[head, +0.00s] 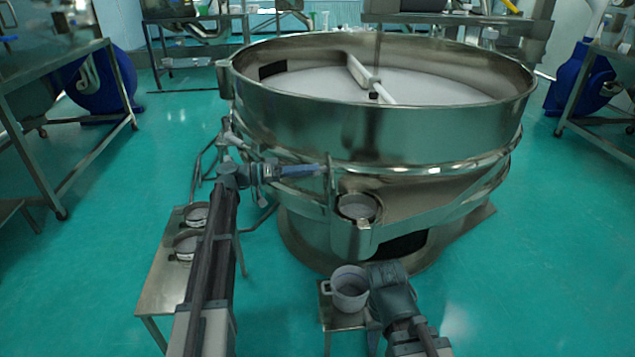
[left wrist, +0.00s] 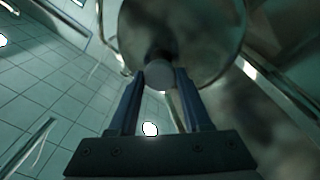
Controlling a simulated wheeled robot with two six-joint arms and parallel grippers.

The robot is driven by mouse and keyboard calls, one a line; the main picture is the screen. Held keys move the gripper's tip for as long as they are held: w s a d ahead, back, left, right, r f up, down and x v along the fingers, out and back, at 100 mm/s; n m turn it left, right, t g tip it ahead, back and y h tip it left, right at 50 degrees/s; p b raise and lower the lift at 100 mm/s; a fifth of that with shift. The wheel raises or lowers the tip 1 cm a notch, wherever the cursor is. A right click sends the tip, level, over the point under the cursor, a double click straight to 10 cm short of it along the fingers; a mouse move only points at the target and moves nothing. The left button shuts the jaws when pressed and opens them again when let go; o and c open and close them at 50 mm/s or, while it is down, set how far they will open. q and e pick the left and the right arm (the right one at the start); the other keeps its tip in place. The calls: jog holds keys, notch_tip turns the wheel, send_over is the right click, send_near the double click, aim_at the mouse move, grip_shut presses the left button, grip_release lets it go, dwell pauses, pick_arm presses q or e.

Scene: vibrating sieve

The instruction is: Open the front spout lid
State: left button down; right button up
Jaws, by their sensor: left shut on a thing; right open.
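The big round steel vibrating sieve (head: 385,130) fills the middle of the head view. Its front spout (head: 358,208) shows a round opening at the top. The spout lid (head: 331,187) stands upright, nearly edge-on, at the left of this opening. In the left wrist view the lid (left wrist: 205,30) is a round metal disc with a knob (left wrist: 160,75) between my fingers. My left gripper (head: 318,169) is shut on the knob. My right gripper (head: 372,280) is low in front of the sieve, beside a steel pot; its fingers are hard to make out.
The steel pot (head: 349,288) stands on a small stand (head: 340,320) below the spout. A side table (head: 165,285) at the left holds round pans (head: 186,246). A white bar (head: 370,80) lies across the sieve's top. Green floor is free at the right.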

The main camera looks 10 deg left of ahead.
pick_arm(q)
jog(key=shift+s+a+f+h+b, duration=0.35)
jog(key=shift+a+f+h+b, duration=0.25)
jog(key=shift+b, duration=0.65)
pick_arm(e)
jog(key=shift+f, duration=1.75)
pick_arm(q)
jog(key=shift+a+r, duration=0.1)
jog(key=shift+c, duration=1.7)
grip_release()
jog(key=shift+a, duration=0.15)
jog(key=b+v, duration=0.1)
jog(key=v, duration=1.2)
jog(key=shift+s+a+b, duration=0.2)
jog(key=shift+b, duration=0.2)
pick_arm(e)
jog(key=shift+f, duration=0.95)
